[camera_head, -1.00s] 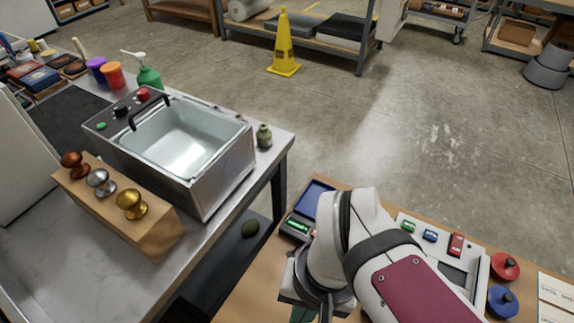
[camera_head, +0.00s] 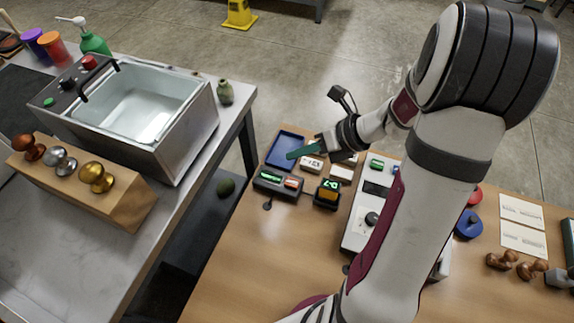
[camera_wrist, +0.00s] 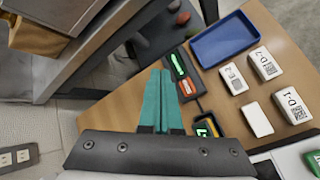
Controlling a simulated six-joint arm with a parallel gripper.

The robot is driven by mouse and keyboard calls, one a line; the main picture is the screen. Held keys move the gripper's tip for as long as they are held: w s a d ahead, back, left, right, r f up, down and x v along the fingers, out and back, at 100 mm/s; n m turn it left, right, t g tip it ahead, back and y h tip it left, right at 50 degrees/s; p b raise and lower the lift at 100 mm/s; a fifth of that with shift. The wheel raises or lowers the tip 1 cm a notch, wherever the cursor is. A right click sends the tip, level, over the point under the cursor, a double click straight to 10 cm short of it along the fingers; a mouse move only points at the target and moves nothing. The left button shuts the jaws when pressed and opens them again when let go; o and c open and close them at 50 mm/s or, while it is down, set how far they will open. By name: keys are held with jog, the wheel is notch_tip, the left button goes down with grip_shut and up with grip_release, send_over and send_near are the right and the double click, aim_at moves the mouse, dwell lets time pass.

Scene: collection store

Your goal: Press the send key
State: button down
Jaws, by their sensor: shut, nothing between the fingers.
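A small dark device (camera_head: 268,186) on the wooden table has a lit green display and an orange key (camera_head: 292,183). Its lettering is too small to read, so I cannot confirm that this is the send key. The wrist view shows the same device (camera_wrist: 174,56) and orange key (camera_wrist: 187,87). My gripper (camera_head: 292,155) has teal fingers, shut and empty, above the table beside the blue tray. In the wrist view the fingertips (camera_wrist: 160,72) appear just left of the device, apart from the orange key in the picture.
A second dark device (camera_head: 328,192) with a green display stands to the right. A blue tray (camera_head: 277,148), white labelled boxes (camera_head: 312,163) and a light grey panel (camera_head: 354,238) are close by. A metal bench (camera_head: 60,235) with a sink stands left, across a gap.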

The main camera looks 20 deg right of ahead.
aim_at(297, 184)
jog(key=shift+f, duration=4.4)
jog(key=shift+f, duration=0.15)
jog(key=shift+f, duration=0.25)
jog(key=shift+f, duration=0.45)
jog(key=shift+r, duration=0.9)
jog(key=shift+r, duration=2.5)
